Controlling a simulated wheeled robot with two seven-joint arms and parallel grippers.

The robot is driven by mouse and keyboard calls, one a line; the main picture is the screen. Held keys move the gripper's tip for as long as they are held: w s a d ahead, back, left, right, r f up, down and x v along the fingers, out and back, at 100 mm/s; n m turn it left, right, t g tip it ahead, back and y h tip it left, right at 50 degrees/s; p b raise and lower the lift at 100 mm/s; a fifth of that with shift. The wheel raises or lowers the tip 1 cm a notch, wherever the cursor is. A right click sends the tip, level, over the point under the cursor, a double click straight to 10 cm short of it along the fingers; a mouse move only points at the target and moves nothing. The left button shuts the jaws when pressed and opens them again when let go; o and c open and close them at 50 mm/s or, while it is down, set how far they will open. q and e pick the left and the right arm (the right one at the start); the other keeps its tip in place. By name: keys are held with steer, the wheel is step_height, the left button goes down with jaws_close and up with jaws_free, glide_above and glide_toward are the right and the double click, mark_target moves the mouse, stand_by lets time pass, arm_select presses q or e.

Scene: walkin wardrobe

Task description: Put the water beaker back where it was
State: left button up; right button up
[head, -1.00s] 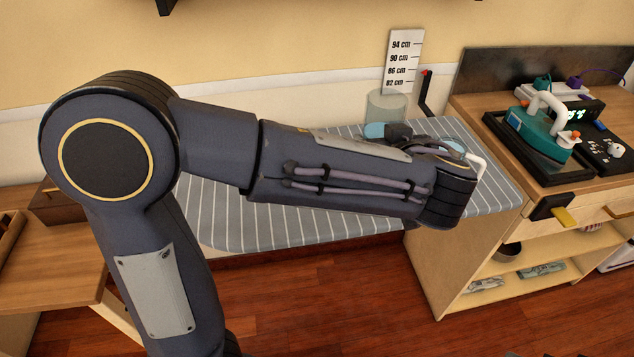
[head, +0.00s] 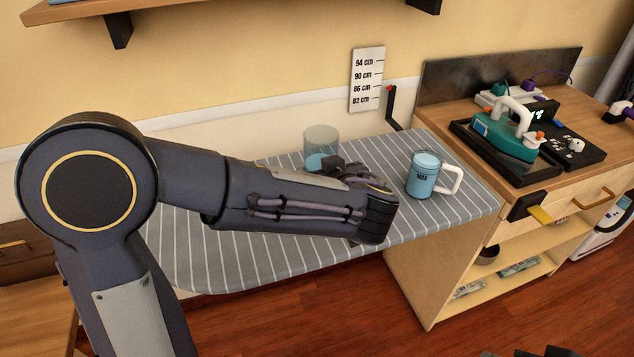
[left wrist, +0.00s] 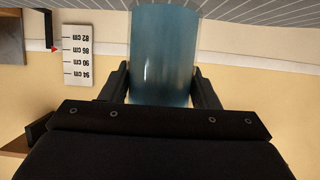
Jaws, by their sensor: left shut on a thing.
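A clear beaker (head: 321,140) with blue water low in it stands out behind my left forearm, above the striped ironing board (head: 250,255). My left gripper (head: 331,166) is mostly hidden by its own wrist. In the left wrist view the gripper (left wrist: 164,88) is shut on the bluish beaker (left wrist: 164,50), one finger on each side. The beaker's base is hidden, so I cannot tell whether it touches the board. A blue mug (head: 421,178) marked MAX, with a white handle, stands upright on the board to the right, apart from the gripper.
A height scale (head: 367,80) is on the wall behind the board. A teal iron (head: 505,135) sits on a dark tray on the wooden cabinet (head: 470,245) at right. A shelf (head: 90,12) hangs above left. The board's front left is clear.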

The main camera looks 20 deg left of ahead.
arm_select(q)
steer(key=shift+w+a+f, duration=0.5)
steer(key=shift+w+f, duration=0.1)
steer(key=shift+f, duration=0.25)
steer(key=shift+w+a+f, duration=0.1)
steer(key=shift+f, duration=1.6)
steer(key=shift+f+b, duration=0.2)
steer(key=shift+b, duration=0.2)
steer(key=o, duration=1.3)
steer(key=shift+r+p, duration=0.15)
steer(key=shift+p, duration=0.15)
steer(key=b+v, duration=0.1)
steer(key=v, duration=1.1)
